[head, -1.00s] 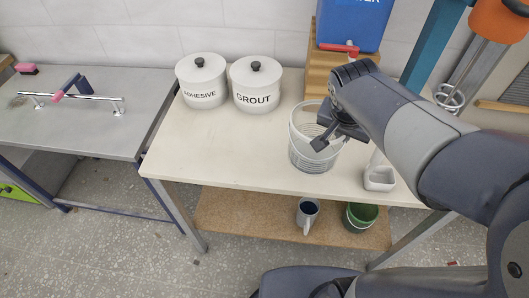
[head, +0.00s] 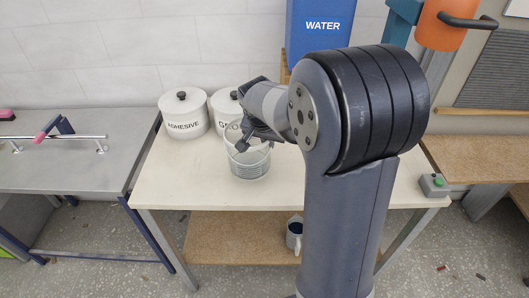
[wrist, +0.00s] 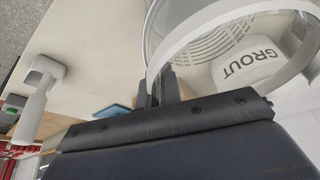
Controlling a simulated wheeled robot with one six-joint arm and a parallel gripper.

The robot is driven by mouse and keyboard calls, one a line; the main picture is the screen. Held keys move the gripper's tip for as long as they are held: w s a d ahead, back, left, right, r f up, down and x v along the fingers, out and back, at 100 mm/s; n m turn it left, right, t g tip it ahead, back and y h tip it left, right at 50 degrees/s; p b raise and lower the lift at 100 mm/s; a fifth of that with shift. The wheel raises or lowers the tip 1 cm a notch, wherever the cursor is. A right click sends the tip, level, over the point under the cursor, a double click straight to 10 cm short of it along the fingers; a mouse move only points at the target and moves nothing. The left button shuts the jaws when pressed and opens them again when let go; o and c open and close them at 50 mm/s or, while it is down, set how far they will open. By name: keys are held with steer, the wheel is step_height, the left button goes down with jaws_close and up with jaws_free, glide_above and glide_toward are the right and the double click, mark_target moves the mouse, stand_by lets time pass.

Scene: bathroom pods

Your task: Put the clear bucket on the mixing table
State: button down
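The clear bucket (head: 248,168), a ribbed see-through pail with a pale rim, shows in the head view over the middle of the pale-topped table (head: 165,185). No mark shows whether this is the mixing table. My gripper (head: 247,143) is at the bucket's upper edge. In the wrist view, my gripper's dark fingers (wrist: 162,88) are close together at the rim of the bucket (wrist: 200,38) and look shut on it. The bucket looks about upright. I cannot tell whether its base touches the tabletop. My arm hides the table's right middle part.
White canisters marked ADHESIVE (head: 184,116) and GROUT (head: 224,108) stand behind the bucket. A blue WATER container (head: 320,28) is at the back. A grey metal table (head: 75,160) is on the left.

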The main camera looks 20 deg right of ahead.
mark_target(268, 168)
steer(key=shift+f, duration=1.8)
steer(key=shift+f, duration=0.2)
steer(key=c, duration=1.6)
jaws_free()
steer(key=shift+r, duration=0.5)
steer(key=v, duration=1.1)
steer(key=shift+s+r, duration=0.15)
steer(key=shift+s, duration=0.05)
steer(key=shift+o, duration=0.2)
steer(key=shift+a, duration=0.15)
